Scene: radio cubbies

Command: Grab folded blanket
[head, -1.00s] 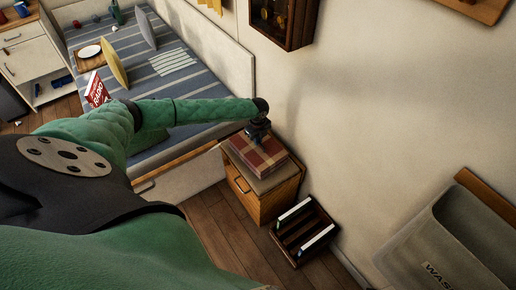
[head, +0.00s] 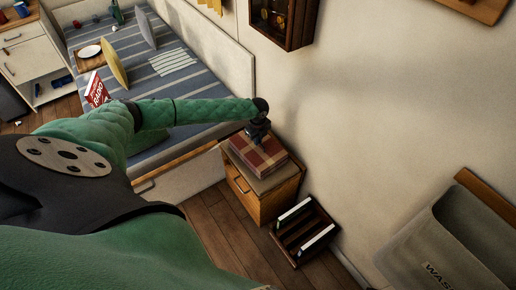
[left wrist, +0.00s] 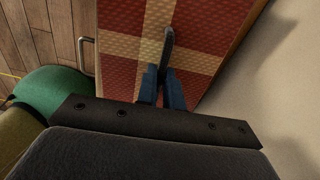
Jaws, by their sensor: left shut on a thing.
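The folded blanket (head: 258,158) is a red, tan and brown checked block lying on top of the wooden nightstand against the wall. It also fills much of the left wrist view (left wrist: 120,55). My left gripper (head: 257,138) is at the blanket's far edge, pointing down, its fingers close together and shut on the blanket. My right gripper is in neither view.
The nightstand (head: 264,206) has a drawer handle in front. A dark wooden rack (head: 305,232) with white-edged items stands on the floor beside it.

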